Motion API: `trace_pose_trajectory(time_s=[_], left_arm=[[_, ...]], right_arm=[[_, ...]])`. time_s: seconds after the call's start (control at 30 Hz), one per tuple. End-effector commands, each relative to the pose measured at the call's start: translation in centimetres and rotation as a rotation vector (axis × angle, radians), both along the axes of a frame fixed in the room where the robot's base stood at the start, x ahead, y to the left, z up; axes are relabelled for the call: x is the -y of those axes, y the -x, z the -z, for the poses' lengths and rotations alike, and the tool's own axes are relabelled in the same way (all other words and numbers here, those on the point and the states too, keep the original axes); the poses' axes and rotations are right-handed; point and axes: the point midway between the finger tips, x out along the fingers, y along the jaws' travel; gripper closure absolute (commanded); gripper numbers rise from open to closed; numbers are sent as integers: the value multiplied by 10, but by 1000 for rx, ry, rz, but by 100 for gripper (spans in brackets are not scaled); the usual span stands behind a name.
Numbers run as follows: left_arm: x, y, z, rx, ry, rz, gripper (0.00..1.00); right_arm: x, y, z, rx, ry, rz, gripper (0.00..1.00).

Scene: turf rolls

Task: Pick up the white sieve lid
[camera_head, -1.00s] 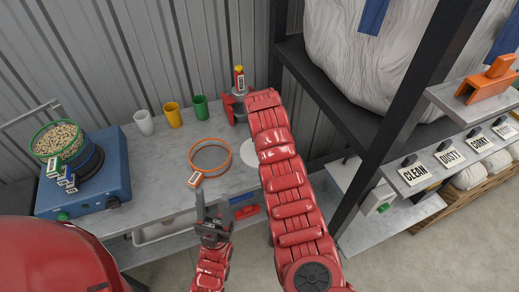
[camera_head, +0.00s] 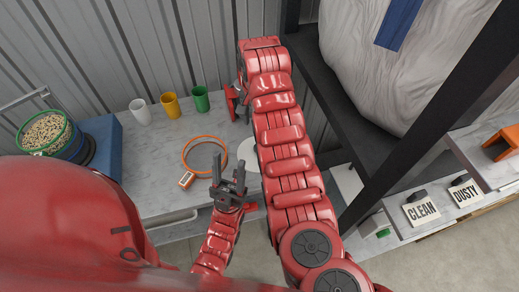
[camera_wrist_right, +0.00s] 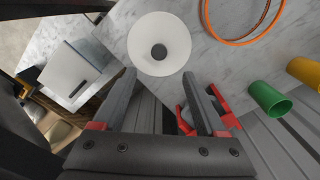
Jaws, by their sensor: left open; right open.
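The white sieve lid (camera_wrist_right: 172,24), a round white disc with a grey knob at its centre, lies on the marble-look worktop in the right wrist view. In the head view the lid (camera_head: 247,152) shows only in part, beside my right arm. My right gripper (camera_wrist_right: 160,80) is open and empty, with the lid just beyond its fingertips and apart from them. My left gripper (camera_head: 228,168) is open and empty, fingers up, near the worktop's front edge.
An orange ring (camera_head: 205,141) with a tag lies left of the lid. White (camera_head: 140,112), yellow (camera_head: 170,105) and green (camera_head: 201,99) cups stand behind it. A sieve of grain (camera_head: 44,133) is at the left. A dark shelf frame (camera_head: 400,135) stands at the right.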

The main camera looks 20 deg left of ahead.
Motion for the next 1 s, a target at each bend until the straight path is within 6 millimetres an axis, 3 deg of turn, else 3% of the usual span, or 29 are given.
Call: trace_pose_trajectory(time_s=[0.17, 0.3, 0.9, 1.0], left_arm=[[0, 0, 12, 0, 0, 0, 50], [0, 0, 1, 0, 0, 0, 50], [0, 0, -30, 0, 0, 0, 50], [0, 0, -25, 0, 0, 0, 50]], right_arm=[[3, -1, 40, -3, -1, 4, 26], [2, 1, 62, -5, 0, 2, 26], [2, 2, 111, -5, -1, 1, 26], [3, 0, 125, -4, -2, 5, 26]])
